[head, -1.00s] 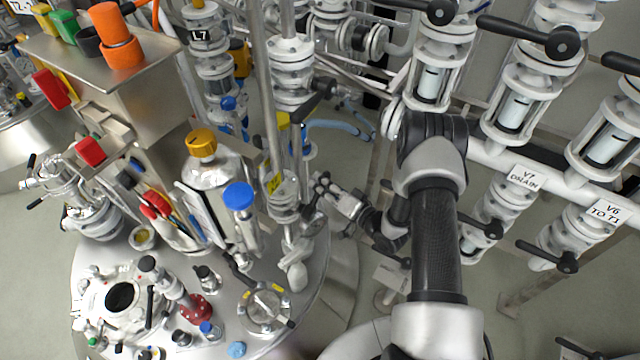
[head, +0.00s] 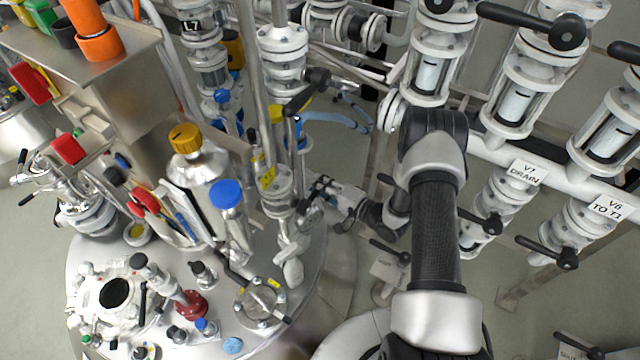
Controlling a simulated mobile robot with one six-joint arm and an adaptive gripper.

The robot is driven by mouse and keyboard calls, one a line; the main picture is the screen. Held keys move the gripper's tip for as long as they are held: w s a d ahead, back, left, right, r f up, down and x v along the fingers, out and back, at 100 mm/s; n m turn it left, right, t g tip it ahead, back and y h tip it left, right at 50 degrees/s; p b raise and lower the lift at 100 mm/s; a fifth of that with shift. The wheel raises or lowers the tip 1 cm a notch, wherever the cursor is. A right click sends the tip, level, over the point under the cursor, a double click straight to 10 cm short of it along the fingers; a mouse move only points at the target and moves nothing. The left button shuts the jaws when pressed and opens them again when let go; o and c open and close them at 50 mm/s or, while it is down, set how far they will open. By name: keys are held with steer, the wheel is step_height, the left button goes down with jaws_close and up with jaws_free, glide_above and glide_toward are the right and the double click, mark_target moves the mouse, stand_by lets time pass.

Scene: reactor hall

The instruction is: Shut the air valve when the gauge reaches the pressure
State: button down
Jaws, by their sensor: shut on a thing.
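My gripper (head: 318,190) is low in the middle of the head view, beside a vertical metal pipe fitting with a yellow tag (head: 267,179). Its fingers are shut on a small dark valve handle (head: 304,206) at the fitting's right side. The gripper and shadow partly hide this handle, so its exact angle is hard to tell. I cannot read any gauge dial in this view.
A steel vessel lid (head: 215,335) with several fittings lies below left. A yellow-capped bottle (head: 186,140) and a blue-capped fitting (head: 226,194) stand left of the pipe. Black-levered valves, with labels V7 DRAIN (head: 524,172) and V6 TO T1 (head: 607,206), line the right.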

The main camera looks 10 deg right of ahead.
steer(key=shift+s+f, duration=0.15)
steer(key=shift+f, duration=0.1)
steer(key=c, duration=1.8)
jaws_free()
steer(key=shift+c, duration=0.2)
steer(key=o, duration=0.4)
steer(key=shift+r, duration=0.15)
steer(key=shift+d, duration=0.1)
steer(key=v, duration=1.1)
steer(key=shift+s+d+r, duration=0.15)
steer(key=shift+s+d, duration=0.1)
steer(key=shift+s, duration=0.05)
